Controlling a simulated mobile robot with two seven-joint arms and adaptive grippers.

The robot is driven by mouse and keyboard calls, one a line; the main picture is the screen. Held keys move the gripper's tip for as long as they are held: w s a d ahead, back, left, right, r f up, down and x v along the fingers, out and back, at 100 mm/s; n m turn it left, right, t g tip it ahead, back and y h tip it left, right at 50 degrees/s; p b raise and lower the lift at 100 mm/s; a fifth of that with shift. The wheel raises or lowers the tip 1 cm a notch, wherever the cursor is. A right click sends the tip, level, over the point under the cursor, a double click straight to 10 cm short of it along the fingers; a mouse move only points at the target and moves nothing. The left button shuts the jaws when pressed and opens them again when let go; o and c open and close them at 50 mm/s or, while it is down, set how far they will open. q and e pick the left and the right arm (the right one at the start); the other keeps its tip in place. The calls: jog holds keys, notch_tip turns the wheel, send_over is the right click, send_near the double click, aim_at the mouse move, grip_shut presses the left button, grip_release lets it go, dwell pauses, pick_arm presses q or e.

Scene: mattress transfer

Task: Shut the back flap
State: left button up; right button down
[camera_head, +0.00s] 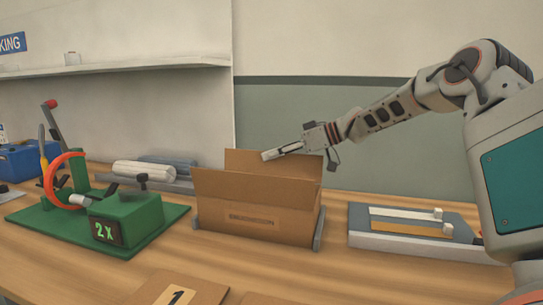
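An open brown cardboard box (218,222) stands on the wooden table at the middle. Its back flap (243,161) stands up behind the opening. Its front flap (225,185) also stands up along the near side and hides the inside of the box. My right gripper (268,155) reaches in from the right at the height of the back flap's top edge and overlaps the flap in the picture. Its fingers look together, with nothing seen between them. I cannot tell whether they touch the flap. My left gripper is out of view.
A green fixture (125,218) with an orange ring stands left of the box. Behind it lie pale rolls (143,169). A grey tray (385,241) with strips sits right of the box. A card marked 1 (177,296) lies in front. A wall shelf (120,66) is above left.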

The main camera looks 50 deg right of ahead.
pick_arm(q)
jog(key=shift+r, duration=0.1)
pick_arm(e)
jog(key=shift+s+a+r, duration=0.1)
jog(key=shift+s+a, duration=0.05)
jog(key=shift+s+a+r+n+h+p, duration=0.15)
jog(key=shift+a+n+h+p, duration=0.15)
jog(key=shift+n+p, duration=0.15)
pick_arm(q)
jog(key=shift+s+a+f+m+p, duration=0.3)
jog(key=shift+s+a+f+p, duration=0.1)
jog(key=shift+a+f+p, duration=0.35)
pick_arm(e)
jog(key=a+n+t+h, duration=0.1)
jog(key=n, duration=0.1)
jog(key=s+a+f+n+h, duration=0.1)
jog(key=shift+s+a+n+t, duration=0.2)
jog(key=shift+a+n+t, duration=0.15)
jog(key=shift+a+t, duration=0.05)
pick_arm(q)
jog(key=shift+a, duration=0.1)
pick_arm(e)
jog(key=shift+f, duration=0.15)
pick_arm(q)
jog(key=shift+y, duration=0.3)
